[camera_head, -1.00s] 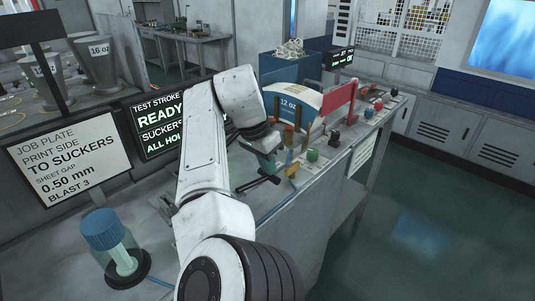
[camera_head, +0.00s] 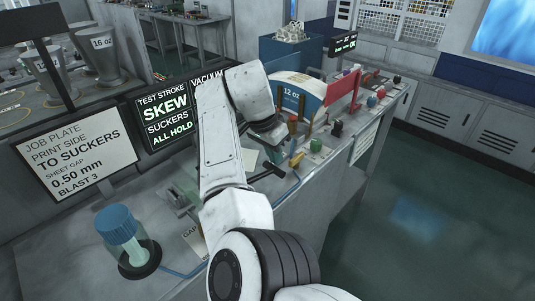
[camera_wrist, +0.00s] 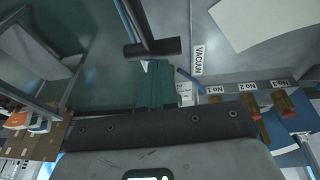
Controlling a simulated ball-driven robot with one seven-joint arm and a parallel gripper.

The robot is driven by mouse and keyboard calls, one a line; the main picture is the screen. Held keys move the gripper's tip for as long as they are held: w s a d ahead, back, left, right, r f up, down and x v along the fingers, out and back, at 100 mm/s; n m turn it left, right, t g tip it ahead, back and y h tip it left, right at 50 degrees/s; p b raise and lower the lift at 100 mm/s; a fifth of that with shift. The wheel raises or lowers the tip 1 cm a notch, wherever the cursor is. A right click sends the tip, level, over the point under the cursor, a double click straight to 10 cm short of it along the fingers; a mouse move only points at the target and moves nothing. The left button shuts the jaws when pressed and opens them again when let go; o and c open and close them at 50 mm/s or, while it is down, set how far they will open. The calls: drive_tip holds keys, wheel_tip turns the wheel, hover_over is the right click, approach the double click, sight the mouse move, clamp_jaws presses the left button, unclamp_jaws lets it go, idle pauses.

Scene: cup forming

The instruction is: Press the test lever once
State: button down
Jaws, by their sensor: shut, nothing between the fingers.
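The test lever seems to be the black T-shaped handle (camera_head: 268,171) on the bench, left of the yellow part; no label on it is readable. In the wrist view the black T-handle (camera_wrist: 152,47) lies just beyond my fingertips; I cannot tell whether they touch. My gripper (camera_wrist: 160,68) is shut and empty, its teal fingers together. In the head view my gripper (camera_head: 277,148) is partly hidden by my wrist, above the bench behind the handle. The test stroke screen (camera_head: 167,115) reads "SKEW", with suckers "ALL HOLD".
A job plate sign (camera_head: 78,155) stands at left, and a blue-capped jar (camera_head: 125,240) at front left. Green (camera_head: 316,145) and black knobs, a red bracket (camera_head: 343,88) and the 12 oz blank (camera_head: 292,90) stand to the right. Open floor lies right of the bench.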

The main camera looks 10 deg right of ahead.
wheel_tip(320, 180, up, 12)
drive_tip(key=w+b, duration=0.1)
drive_tip(key=w, duration=0.1)
drive_tip(key=shift+d, duration=0.35)
drive_tip(key=s+d+f, duration=0.4)
drive_tip(key=d+f, duration=0.7)
drive_tip(key=f, duration=0.3)
drive_tip(key=s+d+f+n, duration=0.2)
drive_tip(key=s+d+f, duration=0.3)
drive_tip(key=s+f, duration=0.4)
drive_tip(key=s+d+f+n, duration=0.3)
drive_tip(key=s+d+f, duration=0.2)
drive_tip(key=s+f, duration=0.35)
drive_tip(key=s+a+f+n+y, duration=0.1)
drive_tip(key=s+a+f+n, duration=0.1)
drive_tip(key=s, duration=1)
drive_tip(key=s+a+f+n+y, duration=0.2)
drive_tip(key=s+a+n, duration=0.1)
drive_tip(key=s, duration=1)
drive_tip(key=shift+s+a+f, duration=0.2)
drive_tip(key=shift+s+f, duration=0.05)
drive_tip(key=shift+s, duration=0.05)
